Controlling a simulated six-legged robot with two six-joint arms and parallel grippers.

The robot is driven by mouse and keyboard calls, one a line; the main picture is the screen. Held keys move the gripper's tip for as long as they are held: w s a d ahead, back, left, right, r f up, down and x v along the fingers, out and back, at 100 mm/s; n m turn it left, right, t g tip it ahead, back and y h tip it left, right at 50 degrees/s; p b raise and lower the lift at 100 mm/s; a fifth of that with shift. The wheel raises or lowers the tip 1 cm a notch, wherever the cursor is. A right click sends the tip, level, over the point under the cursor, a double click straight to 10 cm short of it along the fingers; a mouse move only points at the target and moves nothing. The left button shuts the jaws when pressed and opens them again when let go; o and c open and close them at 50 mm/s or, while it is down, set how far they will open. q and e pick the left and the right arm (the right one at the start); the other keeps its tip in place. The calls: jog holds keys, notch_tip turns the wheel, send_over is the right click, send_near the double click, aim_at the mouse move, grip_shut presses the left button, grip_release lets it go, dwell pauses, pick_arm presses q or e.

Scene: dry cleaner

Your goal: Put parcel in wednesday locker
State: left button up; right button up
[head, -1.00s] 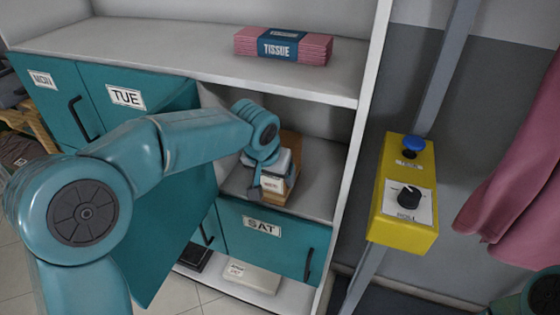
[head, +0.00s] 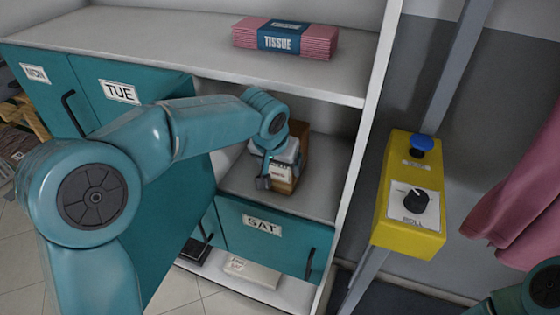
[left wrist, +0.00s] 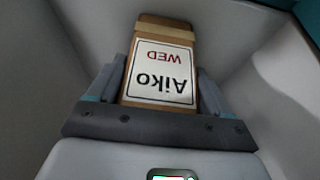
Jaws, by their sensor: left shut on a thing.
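The parcel (head: 302,145) is a brown box with a white label. In the left wrist view its label (left wrist: 163,75) reads "Aiko WED", upside down. My left gripper (head: 277,172) is shut on the parcel and holds it inside the open compartment above the SAT drawer front (head: 240,238). The gap under the parcel is not clear. No WED tag shows on this compartment in the head view. A teal door panel (head: 178,215) stands out to its left, partly behind my arm. My right gripper is out of view.
A pink tissue pack (head: 286,38) lies on the shelf above. The TUE door (head: 140,75) is at left. A yellow control box (head: 408,195) with a blue button stands right of the locker. A pale parcel (head: 250,272) lies on the bottom shelf.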

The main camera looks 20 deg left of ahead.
pick_arm(q)
jog(key=o, duration=1.3)
jog(key=shift+w+f, duration=0.15)
jog(key=shift+f, duration=0.1)
jog(key=shift+s+r, duration=0.1)
jog(key=shift+s, duration=0.1)
jog(key=shift+r, duration=0.3)
jog(key=p+v, duration=0.3)
jog(key=v, duration=0.4)
jog(key=shift+w+r+p, duration=0.1)
jog(key=shift+p, duration=0.3)
